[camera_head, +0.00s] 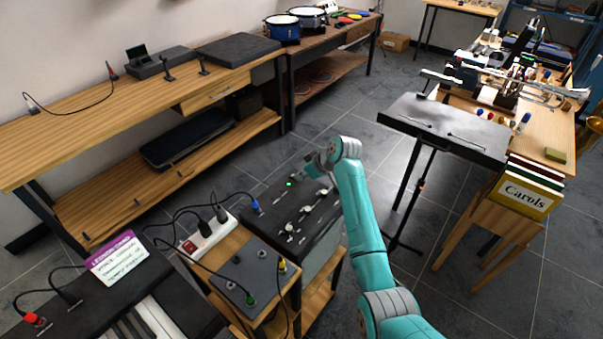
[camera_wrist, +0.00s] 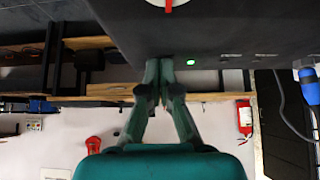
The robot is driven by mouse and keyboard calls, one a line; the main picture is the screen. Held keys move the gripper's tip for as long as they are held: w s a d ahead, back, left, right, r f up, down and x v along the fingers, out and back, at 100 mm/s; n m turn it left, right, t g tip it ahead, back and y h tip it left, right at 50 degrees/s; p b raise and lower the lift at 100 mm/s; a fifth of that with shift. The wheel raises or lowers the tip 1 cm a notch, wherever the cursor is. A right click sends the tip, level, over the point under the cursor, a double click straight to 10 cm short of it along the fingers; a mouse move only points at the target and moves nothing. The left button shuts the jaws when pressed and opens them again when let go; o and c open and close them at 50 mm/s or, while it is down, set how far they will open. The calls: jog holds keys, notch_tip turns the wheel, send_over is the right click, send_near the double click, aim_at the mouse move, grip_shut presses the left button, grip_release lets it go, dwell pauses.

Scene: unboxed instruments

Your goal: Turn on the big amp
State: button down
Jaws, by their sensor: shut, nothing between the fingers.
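The big amp (camera_head: 318,237) is a dark box with several knobs on its top panel, at the middle of the head view. A small green light (camera_head: 289,183) glows near its far edge. In the wrist view the amp's dark panel (camera_wrist: 225,25) fills the top, with the green light (camera_wrist: 191,62) lit and part of a red and white knob (camera_wrist: 168,5) at the upper edge. My gripper (camera_head: 312,168) is over the far end of the amp. In the wrist view its fingertips (camera_wrist: 161,66) are together and empty, beside the green light; I cannot tell whether they touch the panel. No switch shows clearly.
A smaller dark unit (camera_head: 245,275) with cables and a white power strip (camera_head: 207,236) stand left of the amp. A keyboard (camera_head: 150,318) is at lower left. A music stand (camera_head: 445,128) is to the right. Floor (camera_head: 345,120) beyond the amp is clear.

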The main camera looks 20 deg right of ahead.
aim_at(304, 183)
jog(key=shift+r, duration=0.1)
jog(key=shift+r, duration=0.7)
jog(key=shift+r, duration=0.1)
jog(key=shift+r, duration=0.25)
jog(key=r, duration=0.3)
jog(key=shift+s+d+r, duration=0.2)
jog(key=shift+s+r, duration=0.1)
jog(key=shift+r, duration=0.05)
jog(key=s+d+r, duration=0.4)
jog(key=s+r, duration=0.1)
jog(key=s, duration=0.1)
jog(key=shift+s+d+r, duration=0.15)
jog(key=shift+d+r, duration=0.1)
jog(key=shift+r, duration=0.1)
